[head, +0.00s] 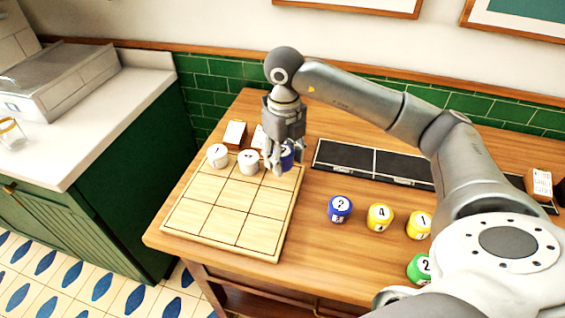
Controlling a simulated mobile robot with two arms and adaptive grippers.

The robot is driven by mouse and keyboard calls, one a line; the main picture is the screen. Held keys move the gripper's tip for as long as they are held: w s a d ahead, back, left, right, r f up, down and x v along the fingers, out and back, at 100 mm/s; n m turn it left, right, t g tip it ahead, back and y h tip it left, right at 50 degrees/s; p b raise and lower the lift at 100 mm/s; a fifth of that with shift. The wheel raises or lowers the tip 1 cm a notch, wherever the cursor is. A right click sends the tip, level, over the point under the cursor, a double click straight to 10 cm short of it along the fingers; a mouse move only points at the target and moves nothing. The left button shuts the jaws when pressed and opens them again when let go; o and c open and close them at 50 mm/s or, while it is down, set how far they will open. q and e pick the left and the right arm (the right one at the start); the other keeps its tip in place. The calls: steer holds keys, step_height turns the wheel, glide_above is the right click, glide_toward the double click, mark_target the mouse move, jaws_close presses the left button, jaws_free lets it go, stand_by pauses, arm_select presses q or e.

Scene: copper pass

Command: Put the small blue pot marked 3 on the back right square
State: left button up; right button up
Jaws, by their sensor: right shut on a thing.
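My right gripper (277,170) points down over the back right square of the wooden grid board (230,229). It is shut on a small blue pot (288,157), which is partly hidden behind the fingers. The mark on this pot is not readable. The pot is at or just above the back right square; I cannot tell whether it touches the board. Two white pots, one in the back left square (217,155) and one in the back middle square (249,162), stand to its left. My left gripper is not in view.
Another blue pot (340,209), two yellow pots (380,217) and a green pot (419,268) stand right of the board. A black two-panel tray (345,160) lies behind them. Small cards (235,133) stand behind the board. The middle and front rows are empty.

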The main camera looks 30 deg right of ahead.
mark_target(283, 177)
steer(key=w+f, duration=0.1)
steer(key=w+d+f, duration=0.1)
steer(key=w+f, duration=0.1)
steer(key=f, duration=0.1)
steer(key=shift+d+p, duration=0.25)
steer(key=shift+p, duration=0.15)
step_height(283, 177, down, 3)
steer(key=shift+f, duration=0.1)
steer(key=shift+f, duration=0.2)
steer(key=o, duration=1.1)
